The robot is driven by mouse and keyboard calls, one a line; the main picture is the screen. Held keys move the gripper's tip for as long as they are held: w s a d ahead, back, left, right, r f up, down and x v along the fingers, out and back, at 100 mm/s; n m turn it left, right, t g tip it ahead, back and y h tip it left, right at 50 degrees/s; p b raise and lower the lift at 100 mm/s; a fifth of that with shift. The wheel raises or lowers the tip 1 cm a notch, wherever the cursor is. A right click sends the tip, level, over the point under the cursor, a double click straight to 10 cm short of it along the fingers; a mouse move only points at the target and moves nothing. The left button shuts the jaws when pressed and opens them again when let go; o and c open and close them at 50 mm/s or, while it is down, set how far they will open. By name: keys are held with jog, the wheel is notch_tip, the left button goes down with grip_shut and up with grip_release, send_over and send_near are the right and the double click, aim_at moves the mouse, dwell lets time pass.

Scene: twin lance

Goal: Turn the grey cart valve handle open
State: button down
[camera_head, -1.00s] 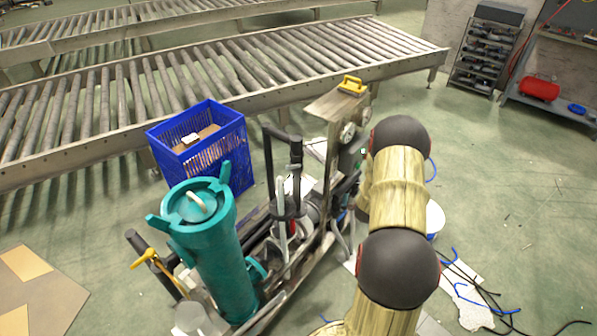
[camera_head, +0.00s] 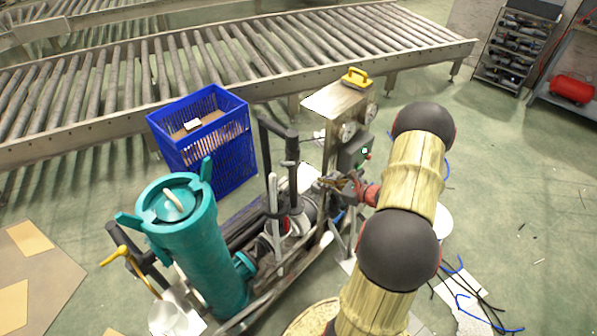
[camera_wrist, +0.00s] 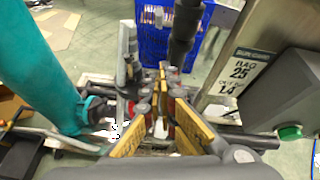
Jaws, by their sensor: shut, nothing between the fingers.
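The cart (camera_head: 262,301) carries a teal cylinder (camera_head: 200,250), black pipes and a light grey upright lever (camera_head: 273,205), which looks like the valve handle. The lever stands roughly vertical beside a black pipe; in the wrist view it appears as a grey bar (camera_wrist: 127,50) left of centre, beyond the fingers. My gripper (camera_head: 328,183) is to the right of the lever, apart from it in the head view. In the wrist view, my gripper's yellow-padded fingers (camera_wrist: 162,85) come together, shut and empty. The lower end of the lever is partly hidden by other parts.
A control box with a green button (camera_wrist: 290,131) and a labelled metal post (camera_wrist: 250,50) stand close right of my gripper. A black pipe (camera_wrist: 185,35) rises ahead. A blue crate (camera_head: 215,150) is behind the cart, before the roller conveyor (camera_head: 270,90).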

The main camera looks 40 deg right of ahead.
jog(key=w+a+b, duration=0.2)
jog(key=w+b, duration=0.2)
jog(key=w, duration=0.7)
jog(key=shift+w+f, duration=0.2)
jog(key=shift+f, duration=0.25)
jog(key=shift+a+r, duration=0.1)
jog(key=shift+r, duration=0.05)
jog(key=shift+r+g+p, duration=0.15)
jog(key=shift+g+p, duration=0.15)
jog(key=shift+p, duration=0.4)
jog(key=shift+w+r+g+p, duration=0.15)
jog(key=shift+r+g+p, duration=0.3)
jog(key=shift+p, duration=0.65)
